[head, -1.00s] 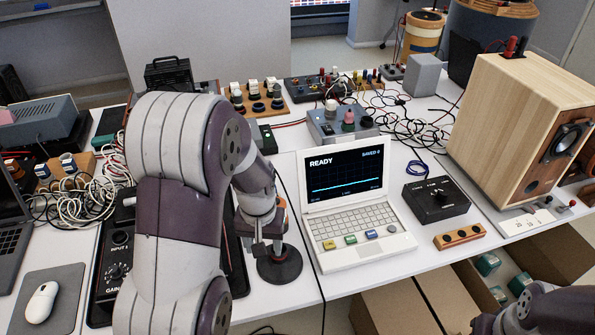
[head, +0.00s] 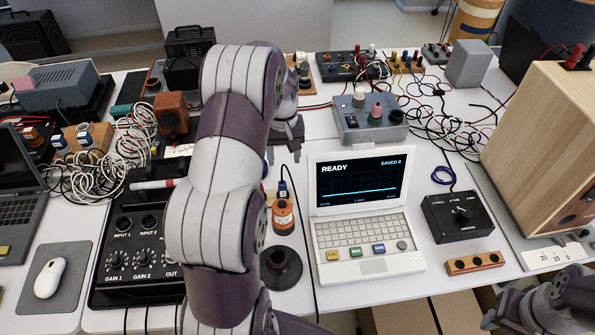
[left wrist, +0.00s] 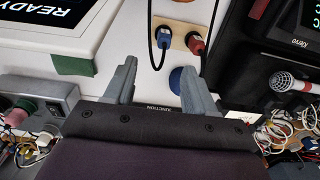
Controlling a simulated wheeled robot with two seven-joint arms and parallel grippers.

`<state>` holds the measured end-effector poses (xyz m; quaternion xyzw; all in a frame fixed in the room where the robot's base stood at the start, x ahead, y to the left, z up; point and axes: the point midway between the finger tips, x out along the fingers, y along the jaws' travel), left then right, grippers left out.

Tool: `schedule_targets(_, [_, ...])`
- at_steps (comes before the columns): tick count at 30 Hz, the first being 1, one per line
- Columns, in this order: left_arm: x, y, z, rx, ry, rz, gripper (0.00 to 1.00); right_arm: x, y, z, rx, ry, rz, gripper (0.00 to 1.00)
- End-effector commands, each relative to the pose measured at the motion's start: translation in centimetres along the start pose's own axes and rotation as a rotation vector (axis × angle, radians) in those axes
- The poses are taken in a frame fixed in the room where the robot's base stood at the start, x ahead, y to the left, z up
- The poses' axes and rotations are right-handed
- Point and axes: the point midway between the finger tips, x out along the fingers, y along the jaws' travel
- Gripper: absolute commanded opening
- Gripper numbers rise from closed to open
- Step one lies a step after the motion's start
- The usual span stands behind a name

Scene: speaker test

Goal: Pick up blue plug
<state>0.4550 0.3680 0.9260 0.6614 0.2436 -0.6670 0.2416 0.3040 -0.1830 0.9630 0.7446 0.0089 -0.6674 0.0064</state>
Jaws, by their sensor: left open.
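The blue plug (left wrist: 163,38) stands in a wooden block (left wrist: 178,27) in the left wrist view, with a black cable on it, beside a red plug (left wrist: 195,42). In the head view a small blue part (head: 282,189) with a black cable shows just above an orange labelled cylinder (head: 283,217); it looks like the same plug. My left gripper (head: 285,143) is open and empty, beyond the cable in the head view. In the left wrist view its fingers (left wrist: 161,64) are spread, with the plug past their tips.
A white laptop (head: 365,230) stands right of the plug and a black amplifier box (head: 135,245) left of it. A black round base (head: 281,268) stands in front. A blue round object (left wrist: 176,80) lies by one finger. Cables crowd the back; bare white table shows around the block.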

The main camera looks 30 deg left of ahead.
Motion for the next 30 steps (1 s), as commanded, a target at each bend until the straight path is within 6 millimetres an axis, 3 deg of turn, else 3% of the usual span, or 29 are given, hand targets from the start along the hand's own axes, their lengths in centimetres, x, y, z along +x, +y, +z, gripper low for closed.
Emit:
schedule_targets(9, [6.0,-0.1,0.1,0.0,-0.004,-0.001,0.55,-0.3,0.0,0.0,0.0,-0.001,0.0,0.43])
schedule_targets(14, [7.9,-0.2,0.0,0.0,-0.002,-0.001,0.55,-0.5,0.0,0.0,0.0,-0.001,0.0,0.43])
schedule_targets(21, [12.1,-0.8,-0.1,0.0,-0.004,-0.001,0.55,-1.0,0.0,-0.1,0.0,0.0,0.0,0.43])
schedule_targets(29, [12.6,-0.7,-0.1,0.0,0.0,0.0,0.55,-0.9,0.0,-0.1,0.0,0.0,0.0,0.43])
schedule_targets(30, [12.6,-0.7,-0.1,0.0,0.0,0.0,0.45,-0.9,0.0,-0.1,0.0,0.0,0.0,0.43])
